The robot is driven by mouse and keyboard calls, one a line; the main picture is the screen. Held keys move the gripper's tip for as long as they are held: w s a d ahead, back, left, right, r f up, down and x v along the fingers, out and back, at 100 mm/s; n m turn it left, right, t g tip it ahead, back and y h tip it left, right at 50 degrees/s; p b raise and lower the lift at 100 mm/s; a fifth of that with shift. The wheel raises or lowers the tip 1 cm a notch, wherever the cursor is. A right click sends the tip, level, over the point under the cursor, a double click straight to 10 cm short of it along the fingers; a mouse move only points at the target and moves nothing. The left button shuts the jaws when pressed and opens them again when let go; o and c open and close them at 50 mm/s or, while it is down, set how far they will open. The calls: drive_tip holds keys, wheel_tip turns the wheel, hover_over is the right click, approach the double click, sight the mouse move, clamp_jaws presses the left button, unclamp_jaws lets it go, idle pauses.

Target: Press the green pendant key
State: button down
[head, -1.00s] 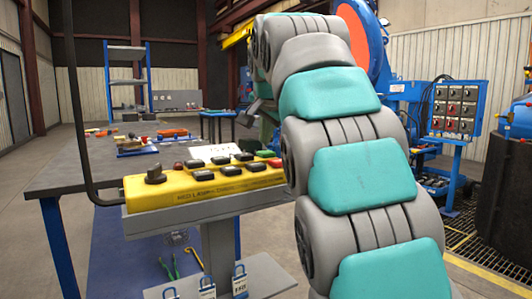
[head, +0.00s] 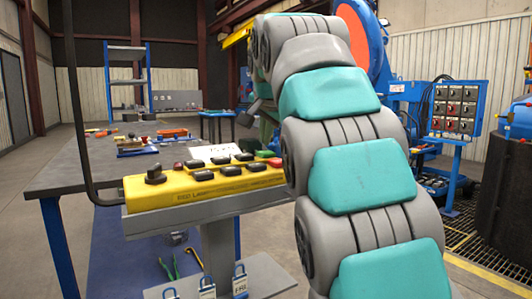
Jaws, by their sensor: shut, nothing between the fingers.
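The yellow pendant (head: 152,192) lies on a grey stand. It carries two rows of mostly black keys. The green key (head: 265,153) is at the right end of the back row, close to my arm's edge. A red key (head: 275,162) sits in front of it. My arm hides part of the wrist and the pendant's right end.
A dark workbench (head: 75,172) with tools stands behind the pendant at left. Padlocks (head: 240,280) hang below on the stand. A blue control panel (head: 460,108) stands at right.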

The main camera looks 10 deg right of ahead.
sight(265, 153)
drive_tip(key=shift+f, duration=0.15)
drive_tip(key=shift+f, duration=0.3)
drive_tip(key=shift+f+b, duration=0.4)
drive_tip(key=shift+b, duration=0.05)
idle(0.9)
drive_tip(key=shift+r, duration=0.1)
drive_tip(key=shift+r+p, duration=0.75)
drive_tip(key=shift+p, duration=0.05)
drive_tip(key=shift+r, duration=0.15)
wheel_tip(265, 153, up, 5)
drive_tip(key=p, duration=0.4)
